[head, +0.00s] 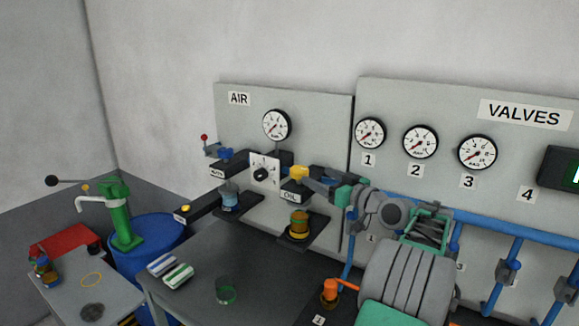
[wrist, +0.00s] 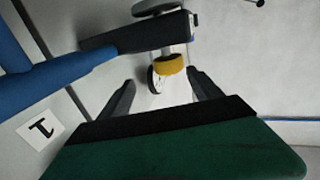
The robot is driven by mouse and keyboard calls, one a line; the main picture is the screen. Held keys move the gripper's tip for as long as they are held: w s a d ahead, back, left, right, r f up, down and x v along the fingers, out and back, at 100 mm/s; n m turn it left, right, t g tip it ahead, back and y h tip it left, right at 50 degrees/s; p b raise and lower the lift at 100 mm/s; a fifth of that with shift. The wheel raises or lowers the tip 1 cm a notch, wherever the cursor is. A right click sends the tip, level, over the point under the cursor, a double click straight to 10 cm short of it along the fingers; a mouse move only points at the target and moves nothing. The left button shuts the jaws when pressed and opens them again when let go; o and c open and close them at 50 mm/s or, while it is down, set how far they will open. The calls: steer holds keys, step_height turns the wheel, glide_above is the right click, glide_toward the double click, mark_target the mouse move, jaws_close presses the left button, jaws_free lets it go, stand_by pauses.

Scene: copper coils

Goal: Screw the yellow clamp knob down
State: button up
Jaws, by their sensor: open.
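The yellow clamp knob (head: 298,171) sits on top of the bracket labelled OIL on the wall panel. In the wrist view the yellow knob (wrist: 172,66) shows on a short pale stem beside a dark bar. My gripper (head: 318,184) reaches in from the right, close to the knob. In the wrist view my gripper (wrist: 160,80) is open, its two dark fingers apart. The knob appears between and just beyond the fingertips, with nothing gripped. I cannot tell whether a finger touches it. Under the bracket stands a jar with amber contents (head: 299,224).
A blue-knobbed bracket (head: 225,156) with a blue jar (head: 229,197) is to the left. A black dial (head: 261,174) lies between the brackets. Blue pipes (head: 480,225) run along the right panel. The dark table (head: 225,262) holds a green glass (head: 226,291).

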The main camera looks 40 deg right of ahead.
mark_target(298, 167)
steer(key=shift+y, duration=0.3)
steer(key=w, duration=0.2)
steer(key=w+a+p, duration=0.1)
steer(key=w, duration=0.2)
steer(key=w+a+p, duration=0.1)
steer(key=w, duration=0.1)
steer(key=shift+w+r, duration=0.15)
steer(key=shift+w, duration=0.45)
steer(key=c, duration=1.3)
steer(key=shift+c, duration=0.3)
steer(key=shift+f+h+b, duration=0.25)
steer(key=shift+h+b, duration=0.1)
steer(key=shift+h, duration=0.15)
